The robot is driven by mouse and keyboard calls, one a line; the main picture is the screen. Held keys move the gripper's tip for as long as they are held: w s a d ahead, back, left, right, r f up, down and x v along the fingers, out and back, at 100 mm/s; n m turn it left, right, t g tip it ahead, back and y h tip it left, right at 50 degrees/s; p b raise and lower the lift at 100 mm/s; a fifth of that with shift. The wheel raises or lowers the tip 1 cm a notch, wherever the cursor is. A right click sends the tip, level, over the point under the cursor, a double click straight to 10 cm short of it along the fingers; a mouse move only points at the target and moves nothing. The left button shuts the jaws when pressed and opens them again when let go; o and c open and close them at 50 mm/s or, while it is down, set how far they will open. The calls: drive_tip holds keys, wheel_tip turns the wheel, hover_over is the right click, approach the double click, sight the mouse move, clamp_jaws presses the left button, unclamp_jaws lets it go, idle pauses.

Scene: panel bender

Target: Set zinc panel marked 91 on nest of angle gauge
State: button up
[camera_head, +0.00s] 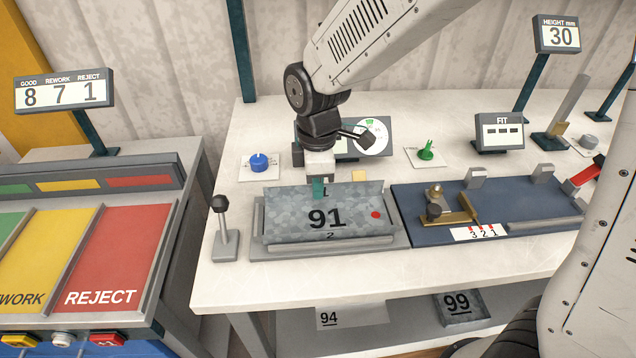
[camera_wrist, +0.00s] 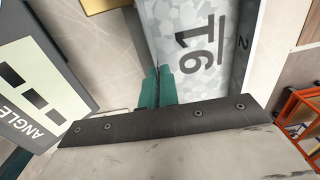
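The zinc panel marked 91 (camera_head: 350,205) is a mottled grey sheet with a red dot and edges marked 1 and 2. It lies level in or just above the grey nest (camera_head: 330,250); I cannot tell if it touches the bottom. The angle gauge display (camera_head: 345,147) stands behind, partly hidden by my arm; it also shows in the wrist view (camera_wrist: 40,85). My gripper (camera_head: 319,187) points down at the panel's far edge, its teal fingers close together on that edge. The wrist view shows the fingers (camera_wrist: 158,85) against the panel (camera_wrist: 205,65).
A lever (camera_head: 224,225) stands left of the nest. A blue fixture (camera_head: 485,205) with a brass clamp adjoins on the right. Blue (camera_head: 259,162) and green (camera_head: 426,150) knobs sit behind. Panels 94 (camera_head: 350,315) and 99 (camera_head: 460,305) lie on the lower shelf.

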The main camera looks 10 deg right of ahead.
sight(337, 212)
drive_tip(key=o, duration=0.5)
wheel_tip(337, 212, up, 8)
drive_tip(key=shift+w+f, duration=0.1)
idle(0.5)
drive_tip(key=shift+m, duration=0.4)
drive_tip(key=s+d+r+m, duration=0.3)
drive_tip(key=s+d+m, duration=0.5)
drive_tip(key=s+d, duration=0.2)
drive_tip(key=s+d+r+m+t, duration=0.1)
drive_tip(key=s+d+r+m, duration=0.2)
drive_tip(key=s+d+m, duration=0.5)
drive_tip(key=shift+s+d+r+m+t, duration=0.15)
drive_tip(key=shift+s+d+m+t, duration=0.2)
drive_tip(key=shift+s+d, duration=0.7)
